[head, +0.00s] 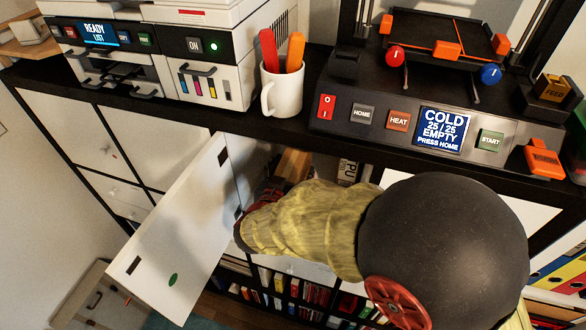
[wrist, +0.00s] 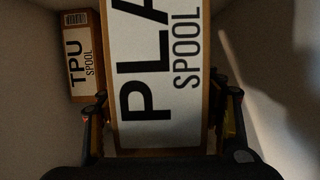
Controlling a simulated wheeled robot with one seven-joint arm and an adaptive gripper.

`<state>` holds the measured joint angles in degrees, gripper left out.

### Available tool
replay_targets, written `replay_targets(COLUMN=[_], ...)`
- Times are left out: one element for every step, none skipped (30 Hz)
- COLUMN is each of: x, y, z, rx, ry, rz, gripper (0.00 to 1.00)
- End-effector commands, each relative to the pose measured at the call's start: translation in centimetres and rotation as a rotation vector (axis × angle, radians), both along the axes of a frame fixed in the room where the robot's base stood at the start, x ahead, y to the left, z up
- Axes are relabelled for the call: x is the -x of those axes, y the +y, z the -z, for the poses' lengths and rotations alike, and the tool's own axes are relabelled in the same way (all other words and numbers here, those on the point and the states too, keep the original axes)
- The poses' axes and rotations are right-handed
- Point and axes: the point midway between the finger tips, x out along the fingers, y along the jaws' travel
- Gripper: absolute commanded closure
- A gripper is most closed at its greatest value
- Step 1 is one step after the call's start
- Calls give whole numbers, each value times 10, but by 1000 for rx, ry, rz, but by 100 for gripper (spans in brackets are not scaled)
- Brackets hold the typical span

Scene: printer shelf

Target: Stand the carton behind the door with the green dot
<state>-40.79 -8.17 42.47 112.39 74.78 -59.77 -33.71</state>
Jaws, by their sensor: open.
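The door with the green dot (head: 173,280) stands swung open at the left of my arm in the head view. My gripper (wrist: 165,112) is inside a dim white-walled compartment, its dark fingers open on either side of a carton labelled PLA SPOOL (wrist: 157,130). The carton stands upright, close in front of the wrist camera; whether the fingers touch it is unclear. In the head view a brown carton-like piece (head: 293,165) shows beyond my gripper, which my yellow-sleeved wrist mostly hides.
On the shelf top stand a white printer (head: 205,50), a white mug (head: 283,92) with red and orange items, and a 3D printer with a control panel (head: 443,130). Below are shelves of books (head: 290,290). The compartment's right wall (wrist: 275,70) is near my gripper.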

Motion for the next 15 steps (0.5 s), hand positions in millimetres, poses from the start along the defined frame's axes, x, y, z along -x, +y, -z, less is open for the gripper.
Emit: replay_targets(x=[3, 6, 11, 15, 20, 27, 33, 39, 47, 52, 58, 65, 70, 75, 81], y=[2, 3, 6, 8, 9, 12, 14, 17, 19, 22, 23, 26, 27, 29, 31], z=[-2, -3, -5, -6, -8, -11, -13, -15, -17, -19, -21, -23, -25, -26, -28], rx=[-1, 0, -1, -2, -1, 0, -1, -1, 0, -1, -1, -1, 0, -1, -3], ry=[-1, -1, -1, -1, -1, -1, -2, -1, -1, -1, -2, -1, -1, -2, -1], rz=[-2, -3, -5, -4, -5, -6, -6, -7, -6, -7, -6, -7, -5, -6, -5], gripper=[35, 35, 35, 35, 35, 35, 35, 35, 35, 35, 35, 35, 35, 35, 35])
